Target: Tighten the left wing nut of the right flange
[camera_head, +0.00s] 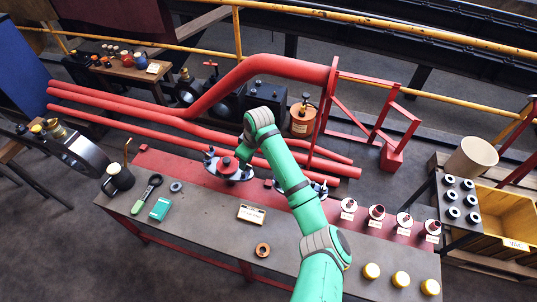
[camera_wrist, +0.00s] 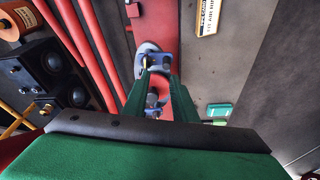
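Two grey flanges sit on the red strip of the bench. In the head view, the left-hand flange (camera_head: 221,174) has a red centre and dark upright wing nuts. The right-hand flange (camera_head: 318,187) is partly hidden behind my green arm. My gripper (camera_head: 240,160) is over the left-hand flange, pointing down. In the wrist view, my gripper (camera_wrist: 160,66) has its two green fingers apart, with a grey-blue wing nut (camera_wrist: 153,101) between them. Another wing nut (camera_wrist: 150,61) is near the fingertips. I cannot tell whether the fingers touch either nut.
Red pipes (camera_head: 130,112) run behind the bench. A placard (camera_head: 251,214), a green box (camera_head: 160,209), a wrench (camera_head: 147,194) and a copper ring (camera_head: 262,249) lie on the bench. Labelled fittings (camera_head: 376,213) and yellow caps (camera_head: 401,279) stand at the right. The front left is mostly clear.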

